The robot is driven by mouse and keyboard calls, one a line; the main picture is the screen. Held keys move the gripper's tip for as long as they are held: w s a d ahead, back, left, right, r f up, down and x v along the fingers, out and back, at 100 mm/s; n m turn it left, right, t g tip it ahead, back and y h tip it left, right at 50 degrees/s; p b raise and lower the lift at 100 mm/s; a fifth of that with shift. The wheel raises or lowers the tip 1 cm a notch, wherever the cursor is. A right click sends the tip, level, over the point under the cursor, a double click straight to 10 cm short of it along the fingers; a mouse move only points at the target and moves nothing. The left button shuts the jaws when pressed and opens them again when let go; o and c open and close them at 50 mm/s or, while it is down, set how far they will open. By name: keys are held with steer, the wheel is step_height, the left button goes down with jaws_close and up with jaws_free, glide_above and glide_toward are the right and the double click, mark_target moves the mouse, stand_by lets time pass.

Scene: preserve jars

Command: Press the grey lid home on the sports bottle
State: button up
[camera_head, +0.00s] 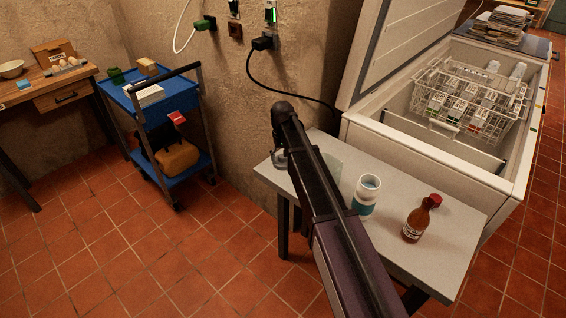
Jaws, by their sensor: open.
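A white bottle with a teal band (367,197), which looks like the sports bottle, stands upright on the small grey table (452,232). Its round top shows a pale grey-blue inside a white rim; I cannot tell whether this is an opening or a lid. No separate grey lid is clearly seen. My arm crosses the table left of the bottle and hides part of the tabletop. My gripper (280,158) shows only in small part below the wrist, at the table's far left corner, apart from the bottle. It is open; its fingertips are not clear.
A red sauce bottle (421,218) stands right of the white bottle. An open chest freezer (430,150) with a wire basket (470,100) borders the table behind. A blue cart (160,110) stands left, with clear tiled floor before it.

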mark_target(282, 157)
stand_by(0.3)
steer(key=c, duration=1)
steer(key=shift+r, duration=0.2)
step_height(282, 157, up, 10)
steer(key=p, duration=1)
steer(key=shift+f, duration=0.2)
steer(key=shift+o, duration=1)
steer(key=shift+c, duration=1.3)
